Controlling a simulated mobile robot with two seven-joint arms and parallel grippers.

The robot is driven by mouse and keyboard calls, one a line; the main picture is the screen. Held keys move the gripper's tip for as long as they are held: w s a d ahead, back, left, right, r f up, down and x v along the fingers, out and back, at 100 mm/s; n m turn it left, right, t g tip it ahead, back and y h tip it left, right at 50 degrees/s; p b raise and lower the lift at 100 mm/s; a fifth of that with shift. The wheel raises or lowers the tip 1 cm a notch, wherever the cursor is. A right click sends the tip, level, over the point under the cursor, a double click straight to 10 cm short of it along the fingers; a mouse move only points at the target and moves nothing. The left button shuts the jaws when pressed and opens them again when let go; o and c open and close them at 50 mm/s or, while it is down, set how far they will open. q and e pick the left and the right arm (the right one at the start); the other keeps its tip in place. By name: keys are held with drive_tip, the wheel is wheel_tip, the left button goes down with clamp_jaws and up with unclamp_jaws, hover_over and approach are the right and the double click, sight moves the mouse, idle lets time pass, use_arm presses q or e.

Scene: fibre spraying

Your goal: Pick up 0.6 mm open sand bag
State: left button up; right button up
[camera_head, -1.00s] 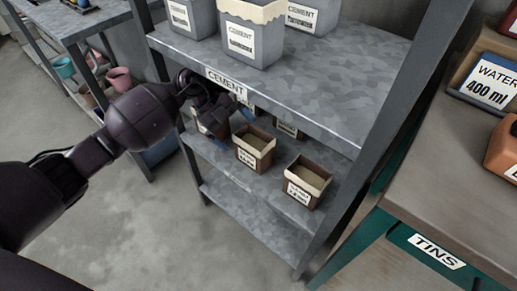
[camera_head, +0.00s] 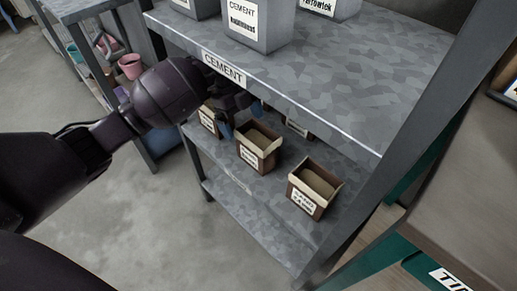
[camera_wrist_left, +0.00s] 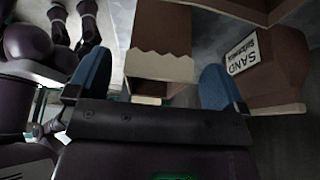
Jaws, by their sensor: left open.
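Several small brown open sand bags with cream folded rims stand on the middle shelf. One bag (camera_head: 313,188) is at the right front, one (camera_head: 258,148) is left of it, and another (camera_head: 208,120) is partly behind my gripper. Their grain sizes are too small to read surely. My left gripper (camera_head: 236,112) is open over the left part of this shelf, just under the upper shelf. In the left wrist view its blue fingers (camera_wrist_left: 155,82) are apart, with a brown bag (camera_wrist_left: 160,45) beyond the gap. A bag labelled SAND (camera_wrist_left: 268,68) is beside the right finger. My right gripper is not in view.
The upper shelf (camera_head: 330,75) holds grey cement containers (camera_head: 258,25) and overhangs the bags. A lower shelf (camera_head: 250,215) looks empty. A rack with pink and teal pots (camera_head: 130,66) stands left. A green-framed table (camera_head: 455,195) stands right.

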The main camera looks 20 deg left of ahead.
sight(258, 134)
use_arm(q)
drive_tip(key=shift+s+d, duration=0.15)
drive_tip(key=shift+d, duration=0.3)
drive_tip(key=d, duration=0.1)
drive_tip(key=s+d, duration=0.1)
drive_tip(key=d, duration=0.2)
drive_tip(key=shift+s+d+b, duration=0.15)
drive_tip(key=shift+s+b, duration=0.15)
drive_tip(key=shift+b, duration=0.1)
drive_tip(key=shift+f+b, duration=0.4)
drive_tip(key=shift+f, duration=0.2)
drive_tip(key=shift+r, duration=0.15)
clamp_jaws()
